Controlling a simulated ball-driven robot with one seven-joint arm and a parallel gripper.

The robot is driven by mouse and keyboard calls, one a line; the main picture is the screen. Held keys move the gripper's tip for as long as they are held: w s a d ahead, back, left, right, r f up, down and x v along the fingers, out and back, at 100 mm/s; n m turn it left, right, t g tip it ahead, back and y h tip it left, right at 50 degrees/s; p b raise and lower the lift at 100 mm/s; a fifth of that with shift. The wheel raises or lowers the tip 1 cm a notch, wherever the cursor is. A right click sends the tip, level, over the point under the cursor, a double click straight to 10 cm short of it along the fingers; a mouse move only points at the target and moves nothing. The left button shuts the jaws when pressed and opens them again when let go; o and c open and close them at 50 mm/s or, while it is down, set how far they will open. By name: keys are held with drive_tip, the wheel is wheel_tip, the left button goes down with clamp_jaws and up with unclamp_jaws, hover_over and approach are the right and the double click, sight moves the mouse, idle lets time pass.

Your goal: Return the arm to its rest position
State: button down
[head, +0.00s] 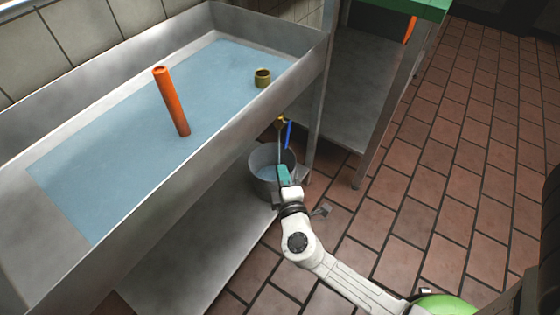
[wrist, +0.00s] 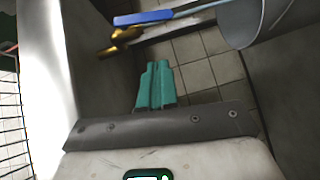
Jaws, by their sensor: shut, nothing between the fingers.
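My white arm (head: 335,272) reaches from the lower right of the head view toward the sink's right end. At its end my gripper (head: 283,170) has teal fingers and appears over or just in front of the metal bucket (head: 259,186); the exact gap cannot be told. In the wrist view the teal fingers of my gripper (wrist: 156,66) lie together, shut, with nothing held. The bucket (wrist: 240,25) shows there at the upper right, apart from the fingers. A brass tap (head: 281,121) with a blue handle (head: 289,135) is just beyond the fingers.
The steel sink (head: 225,143) holds bluish water, an upright orange pipe (head: 171,100) and a small brass ring (head: 262,77). A steel table (head: 362,140) stands to the right. A lower shelf (head: 190,245) runs under the sink. The tiled floor (head: 440,190) at right is clear.

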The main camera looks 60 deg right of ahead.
drive_tip(key=shift+v, duration=1.9)
drive_tip(key=shift+r, duration=0.1)
drive_tip(key=s+d+m+g+y, duration=0.1)
drive_tip(key=s+d+m+g, duration=0.5)
drive_tip(key=s+m+g, duration=0.35)
drive_tip(key=s+a+f+g+y, duration=0.1)
drive_tip(key=s+a+f+y, duration=0.1)
drive_tip(key=a+y, duration=0.4)
drive_tip(key=s+a+f+g+y, duration=0.1)
drive_tip(key=s+a+y, duration=0.25)
drive_tip(key=a, duration=0.45)
wheel_tip(320, 180, up, 26)
drive_tip(key=p, duration=2.7)
drive_tip(key=shift+w+d+n+y, duration=0.35)
drive_tip(key=shift+w+n, duration=0.1)
drive_tip(key=shift+w, duration=0.05)
